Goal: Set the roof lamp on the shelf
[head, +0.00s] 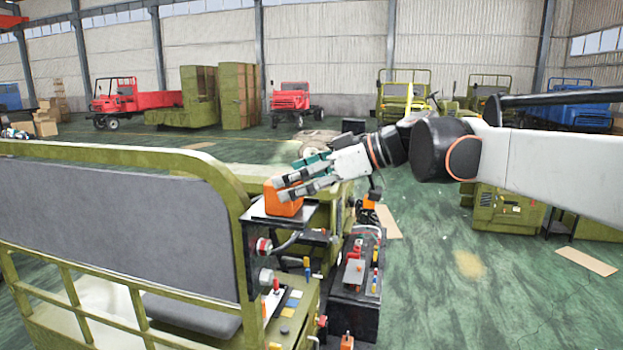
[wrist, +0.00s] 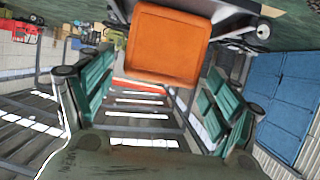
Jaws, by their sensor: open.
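The roof lamp (head: 284,204) is an orange block. In the head view it rests on the dark flat shelf (head: 259,216) beside the green vehicle's seat back. In the wrist view the lamp (wrist: 166,45) is at the top middle, with part of the dark shelf (wrist: 232,8) behind it. My gripper (head: 286,181) reaches in from the right, its fingers overlapping the lamp's upper side in the head view. In the wrist view the teal finger pads (wrist: 155,90) are spread apart with a gap between them. Whether a finger touches the lamp is unclear.
A grey-padded seat back (head: 110,225) with a green tube frame stands close at the left. Below the shelf are knobs, coloured switches and a dark box (head: 352,290) with levers. Open green floor (head: 450,300) lies to the right. Parked vehicles stand far back.

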